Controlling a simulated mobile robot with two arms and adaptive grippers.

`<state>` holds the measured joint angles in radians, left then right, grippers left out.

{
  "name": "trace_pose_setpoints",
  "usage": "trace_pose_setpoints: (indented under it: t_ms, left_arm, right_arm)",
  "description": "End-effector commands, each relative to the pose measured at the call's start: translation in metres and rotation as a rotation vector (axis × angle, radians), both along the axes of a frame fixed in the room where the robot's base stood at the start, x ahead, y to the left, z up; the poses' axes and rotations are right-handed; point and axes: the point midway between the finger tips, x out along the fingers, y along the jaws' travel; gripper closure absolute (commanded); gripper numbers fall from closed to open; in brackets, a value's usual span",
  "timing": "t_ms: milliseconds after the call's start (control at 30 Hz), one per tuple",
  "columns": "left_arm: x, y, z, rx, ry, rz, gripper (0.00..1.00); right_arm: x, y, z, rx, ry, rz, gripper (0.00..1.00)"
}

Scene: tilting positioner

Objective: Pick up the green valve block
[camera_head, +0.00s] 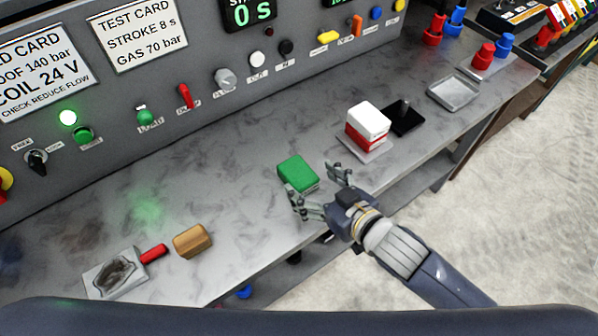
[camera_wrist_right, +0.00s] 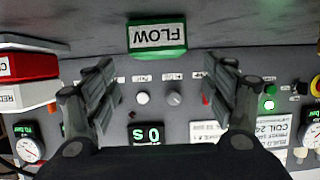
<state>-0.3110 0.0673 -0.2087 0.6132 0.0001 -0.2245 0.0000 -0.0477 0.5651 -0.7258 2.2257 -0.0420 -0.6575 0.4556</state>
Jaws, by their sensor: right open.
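The green valve block (camera_head: 297,172) lies on the grey bench top near its front edge. In the right wrist view the green block (camera_wrist_right: 157,37) shows a white label reading FLOW, upside down, and lies beyond the fingertips, between their lines. My right gripper (camera_head: 322,186) is open and empty at the near right side of the block. Its fingers are spread, and in the wrist view the fingertips (camera_wrist_right: 160,80) stand apart with a gap between them. My left gripper is not in view.
A red and white block (camera_head: 367,125) stands on a plate to the right, beside a black fixture (camera_head: 404,117). A wooden block (camera_head: 192,240) and a stained tray (camera_head: 117,273) lie at left. A control panel (camera_head: 215,60) rises behind. The bench between is clear.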

Motion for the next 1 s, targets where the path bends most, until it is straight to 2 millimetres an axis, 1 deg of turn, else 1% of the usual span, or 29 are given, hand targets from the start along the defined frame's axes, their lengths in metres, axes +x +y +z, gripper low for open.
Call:
trace_pose_setpoints:
  t_ms: [33,67,167,267,400,533,667,900,933,967,1000]
  left_arm:
    - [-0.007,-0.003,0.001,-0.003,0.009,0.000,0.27]
    - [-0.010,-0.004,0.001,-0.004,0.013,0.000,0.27]
    - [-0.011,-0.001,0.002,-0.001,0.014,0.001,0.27]
    - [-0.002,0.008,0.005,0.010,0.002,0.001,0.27]
    - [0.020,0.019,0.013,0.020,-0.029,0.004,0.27]
    - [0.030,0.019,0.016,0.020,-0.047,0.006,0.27]
    - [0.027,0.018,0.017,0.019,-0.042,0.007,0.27]
    - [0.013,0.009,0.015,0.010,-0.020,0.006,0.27]
    - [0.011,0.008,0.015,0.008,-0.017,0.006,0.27]
    - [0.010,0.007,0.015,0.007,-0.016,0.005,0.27]
    - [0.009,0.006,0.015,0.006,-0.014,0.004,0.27]
  right_arm:
    - [0.005,0.004,-0.001,0.001,-0.002,0.000,0.23]
    - [0.007,0.005,-0.002,0.001,-0.002,0.000,0.23]
    - [0.011,0.008,-0.005,0.001,-0.001,0.001,0.23]
    - [0.017,0.011,-0.008,-0.001,-0.001,0.000,0.23]
    - [0.031,0.019,-0.017,-0.002,0.000,-0.001,0.23]
    - [0.043,0.028,-0.024,0.000,-0.002,-0.001,0.23]
    - [0.049,0.033,-0.028,0.000,-0.001,0.001,0.23]
    - [0.050,0.033,-0.029,0.000,0.000,0.001,0.23]
    - [0.050,0.033,-0.030,0.000,0.000,0.001,0.28]
    - [0.050,0.033,-0.029,0.000,0.000,0.001,0.35]
    - [0.050,0.033,-0.029,0.000,0.000,0.001,0.44]
